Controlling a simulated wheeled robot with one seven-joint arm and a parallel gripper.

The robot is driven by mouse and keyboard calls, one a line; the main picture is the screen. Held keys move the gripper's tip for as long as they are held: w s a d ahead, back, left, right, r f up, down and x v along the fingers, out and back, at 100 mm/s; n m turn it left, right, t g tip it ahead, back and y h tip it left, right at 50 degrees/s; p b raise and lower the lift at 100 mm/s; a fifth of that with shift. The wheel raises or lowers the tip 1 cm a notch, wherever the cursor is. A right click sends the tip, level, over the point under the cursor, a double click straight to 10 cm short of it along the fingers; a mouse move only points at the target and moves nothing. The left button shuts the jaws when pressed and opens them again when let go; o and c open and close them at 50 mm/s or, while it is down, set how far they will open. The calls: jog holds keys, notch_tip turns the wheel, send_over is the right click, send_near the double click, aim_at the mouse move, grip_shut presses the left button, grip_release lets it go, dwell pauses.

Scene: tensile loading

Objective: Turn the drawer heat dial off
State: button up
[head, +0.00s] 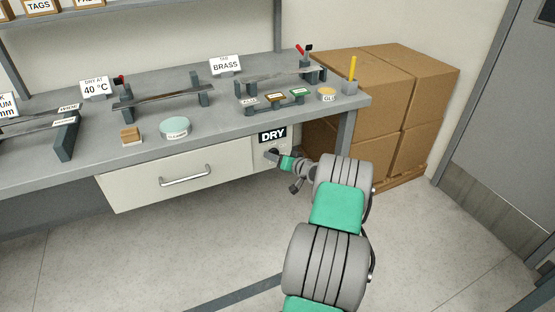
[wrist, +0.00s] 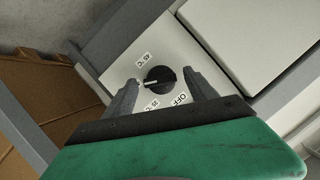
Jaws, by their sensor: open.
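The heat dial (wrist: 160,80) is a round black knob with a pale pointer line, on a white panel (wrist: 183,48). The pointer line lies toward the left of the picture, away from OFF. My gripper (wrist: 163,88) is open, with one dark finger on each side of the dial and a gap to each. In the head view my gripper (head: 274,155) is at the panel under the DRY sign (head: 272,135) and hides most of the dial.
The white drawer (head: 140,185) with a metal handle (head: 185,176) is left of the panel and looks shut. The grey bench top (head: 215,125) overhangs it, holding racks and signs. Cardboard boxes (head: 420,95) stand to the right. The floor (head: 190,255) in front is clear.

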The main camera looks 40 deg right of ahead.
jog(key=shift+w, duration=0.2)
jog(key=shift+c, duration=0.5)
jog(key=c, duration=1.3)
